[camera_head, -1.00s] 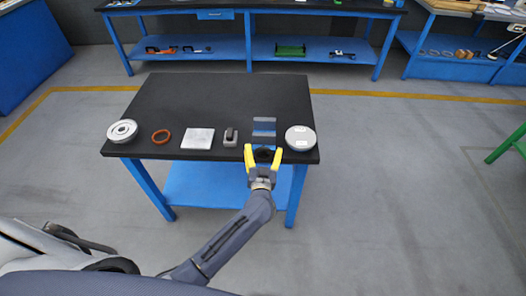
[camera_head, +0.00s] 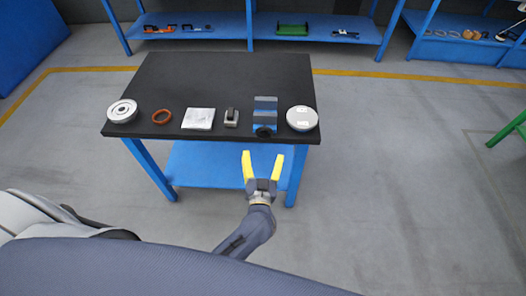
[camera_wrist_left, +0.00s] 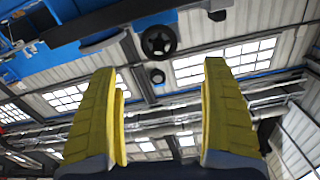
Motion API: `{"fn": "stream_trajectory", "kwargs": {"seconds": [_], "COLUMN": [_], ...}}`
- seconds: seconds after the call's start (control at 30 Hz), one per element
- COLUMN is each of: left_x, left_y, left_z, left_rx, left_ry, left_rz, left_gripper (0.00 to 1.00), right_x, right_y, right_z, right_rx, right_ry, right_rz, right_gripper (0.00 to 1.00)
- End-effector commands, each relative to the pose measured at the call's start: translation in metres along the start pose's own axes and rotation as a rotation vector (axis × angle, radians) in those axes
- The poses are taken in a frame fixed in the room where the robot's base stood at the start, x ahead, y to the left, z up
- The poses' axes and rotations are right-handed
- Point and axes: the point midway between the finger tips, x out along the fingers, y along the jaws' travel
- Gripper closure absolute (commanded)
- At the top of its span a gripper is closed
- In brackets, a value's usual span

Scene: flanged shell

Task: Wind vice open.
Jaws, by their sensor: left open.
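The blue vice (camera_head: 265,106) with grey jaw bands stands near the front right edge of the black-topped table (camera_head: 215,82). Its dark handwheel (camera_head: 264,131) faces the front edge. In the left wrist view the round spoked handwheel (camera_wrist_left: 158,41) shows ahead, above the space between the fingertips. My left gripper (camera_head: 262,154), with yellow fingers, is open and empty. It is in front of the table, apart from the handwheel. The left wrist view also shows its fingers (camera_wrist_left: 162,75) spread with nothing between them. My right gripper is not in view.
The table's back half is clear.

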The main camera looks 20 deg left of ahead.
Motion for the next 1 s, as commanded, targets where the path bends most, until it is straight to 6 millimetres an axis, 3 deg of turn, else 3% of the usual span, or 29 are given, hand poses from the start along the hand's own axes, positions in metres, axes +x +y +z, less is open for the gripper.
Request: {"fn": "stream_trajectory", "kwargs": {"seconds": [0.43,0.57,0.77,1.0], "left_x": [-0.004,-0.02,-0.033,-0.044], "left_y": [0.0,0.002,0.003,0.003], "left_z": [0.001,0.012,0.015,0.014], "left_rx": [0.0,0.004,-0.246,-0.703], "left_ry": [-0.002,-0.028,-0.035,-0.037], "left_rz": [0.0,0.009,0.008,0.001], "left_gripper": [0.19,0.19,0.19,0.19], "right_x": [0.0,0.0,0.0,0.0], "right_y": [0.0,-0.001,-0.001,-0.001], "right_z": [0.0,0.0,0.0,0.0], "right_rx": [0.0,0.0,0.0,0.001], "right_ry": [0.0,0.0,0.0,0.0], "right_rz": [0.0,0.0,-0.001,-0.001], "right_gripper": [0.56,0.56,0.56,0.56]}}
